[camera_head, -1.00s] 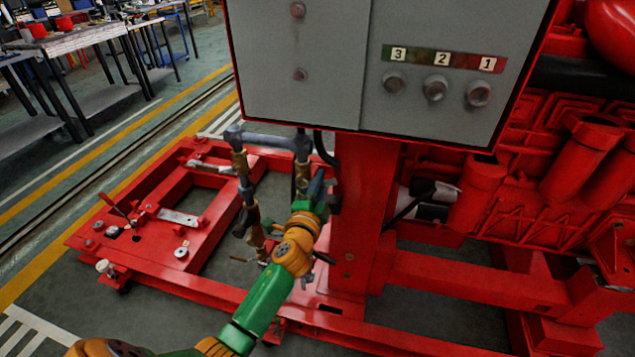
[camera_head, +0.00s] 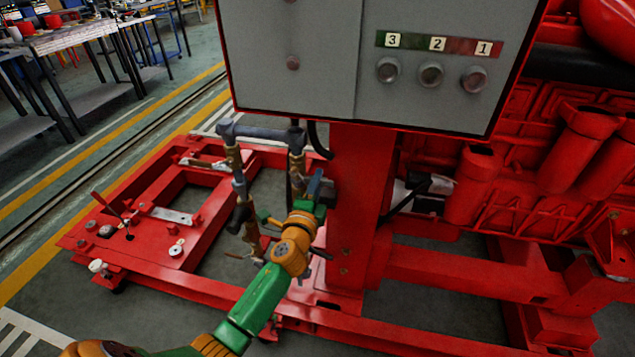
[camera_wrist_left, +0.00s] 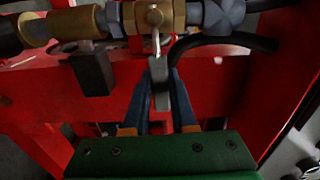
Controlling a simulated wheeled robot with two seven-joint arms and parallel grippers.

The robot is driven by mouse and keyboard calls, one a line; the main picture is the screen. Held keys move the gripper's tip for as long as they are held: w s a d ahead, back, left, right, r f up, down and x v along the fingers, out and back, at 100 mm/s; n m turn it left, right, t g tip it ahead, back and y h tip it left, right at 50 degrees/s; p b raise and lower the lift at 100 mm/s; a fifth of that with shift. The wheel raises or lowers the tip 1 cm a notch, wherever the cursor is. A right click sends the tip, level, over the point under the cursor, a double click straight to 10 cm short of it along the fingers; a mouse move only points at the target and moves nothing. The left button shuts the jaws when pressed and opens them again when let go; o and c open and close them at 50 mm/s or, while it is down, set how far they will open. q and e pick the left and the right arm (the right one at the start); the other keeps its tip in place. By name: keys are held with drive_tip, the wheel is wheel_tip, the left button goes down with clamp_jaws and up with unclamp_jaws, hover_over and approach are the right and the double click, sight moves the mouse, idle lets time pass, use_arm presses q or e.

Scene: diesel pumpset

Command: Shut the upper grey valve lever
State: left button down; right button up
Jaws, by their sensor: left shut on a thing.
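My left gripper (camera_head: 317,185) is at the right-hand upright of the grey and brass pipework, beside the red post. In the left wrist view, its two blue fingers (camera_wrist_left: 160,100) are shut around a grey valve lever (camera_wrist_left: 160,84). The lever hangs from a brass valve (camera_wrist_left: 154,18) at the top of that view. In the head view the valve body (camera_head: 297,166) shows just behind the fingers, but the lever itself is mostly hidden by my gripper. A second, dark grey lever (camera_wrist_left: 93,70) hangs free to the left in the wrist view. My right gripper is not in view.
A grey control box (camera_head: 300,60) with numbered knobs overhangs the pipework. The red post (camera_head: 355,210) stands close on the gripper's right. A black hose (camera_wrist_left: 225,42) curves near the valve. The red base frame (camera_head: 130,270) lies below, and open floor lies to the left.

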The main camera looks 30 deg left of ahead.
use_arm(q)
drive_tip(key=shift+r, duration=0.1)
drive_tip(key=c, duration=0.7)
unclamp_jaws()
drive_tip(key=shift+a, duration=0.15)
drive_tip(key=v, duration=0.7)
